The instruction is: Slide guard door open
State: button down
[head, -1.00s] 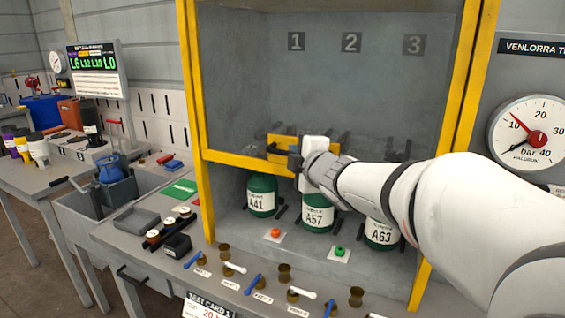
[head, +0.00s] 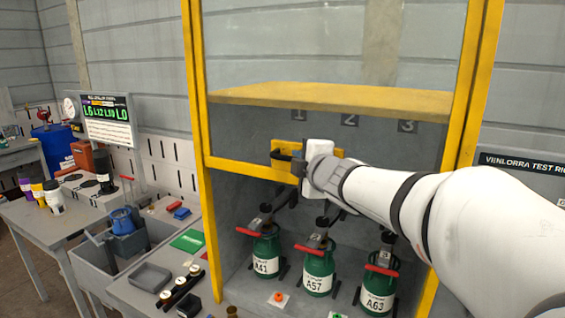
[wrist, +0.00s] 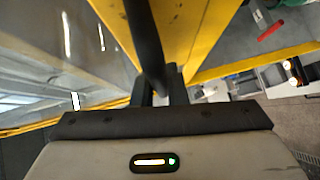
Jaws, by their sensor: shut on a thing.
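The guard door (head: 225,166) is a clear panel in a yellow frame, set in the front of a yellow-posted cabinet. Its lower yellow rail stands above the green cylinders, with an open gap beneath. A black bar handle (head: 280,155) sits on a yellow plate at the rail. My gripper (head: 297,166) is at the handle and shut on it. In the wrist view, the dark handle bar (wrist: 144,38) runs down between my gripper's fingers (wrist: 160,92). My white arm hides the right part of the rail.
Green cylinders A41 (head: 266,252), A57 (head: 318,270) and A63 (head: 378,288), with red-handled valves, stand inside below the rail. Yellow cabinet posts (head: 196,120) flank the door. A bench with a grey tray (head: 150,276) lies at left.

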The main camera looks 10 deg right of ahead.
jog(key=shift+r+p, duration=0.45)
jog(key=shift+r, duration=0.45)
jog(key=c, duration=1.5)
grip_release()
jog(key=shift+o, duration=0.2)
jog(key=p+v, duration=0.1)
jog(key=v, duration=0.6)
jog(key=shift+s, duration=0.35)
